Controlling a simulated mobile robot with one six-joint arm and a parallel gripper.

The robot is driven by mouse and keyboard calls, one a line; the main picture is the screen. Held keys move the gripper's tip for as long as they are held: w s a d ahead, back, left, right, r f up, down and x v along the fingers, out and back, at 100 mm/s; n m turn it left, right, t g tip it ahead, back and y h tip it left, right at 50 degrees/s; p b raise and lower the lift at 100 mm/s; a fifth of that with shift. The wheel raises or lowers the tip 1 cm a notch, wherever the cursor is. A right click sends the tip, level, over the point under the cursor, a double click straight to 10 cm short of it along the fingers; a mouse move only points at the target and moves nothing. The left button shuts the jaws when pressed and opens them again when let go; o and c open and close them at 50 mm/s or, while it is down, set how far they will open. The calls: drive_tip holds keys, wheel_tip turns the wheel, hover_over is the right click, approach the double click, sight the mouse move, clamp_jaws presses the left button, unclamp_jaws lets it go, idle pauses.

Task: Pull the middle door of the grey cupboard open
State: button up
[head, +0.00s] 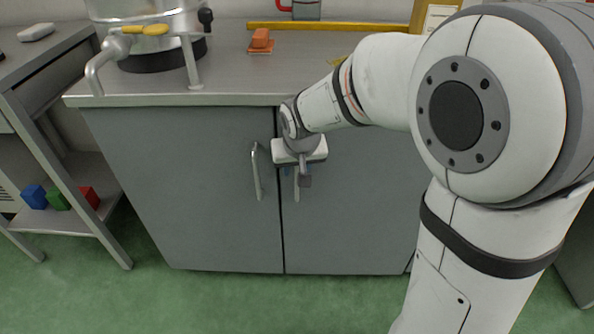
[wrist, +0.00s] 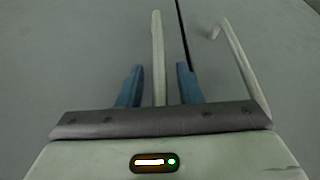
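The grey cupboard stands under a steel worktop. Its middle door (head: 350,220) looks shut and flush, partly hidden by my arm. The middle door's upright bar handle (head: 297,189) is just right of the dark seam, its upper part hidden by my gripper (head: 300,176). In the wrist view my gripper (wrist: 159,85) has its two blue fingers apart, one on each side of the pale handle bar (wrist: 158,50). A gap shows between each finger and the bar. The left door (head: 180,190) is also shut, with its own bar handle (head: 256,172), which also shows in the wrist view (wrist: 240,62).
The worktop (head: 230,88) overhangs the doors and carries a steel vessel (head: 150,25) and an orange block (head: 261,38). A side rack (head: 65,220) at left holds blue, green and red blocks. The green floor (head: 250,300) before the cupboard is clear.

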drive_tip(key=shift+w+f, duration=0.1)
drive_tip(key=shift+f, duration=0.05)
drive_tip(key=shift+c, duration=0.3)
clamp_jaws()
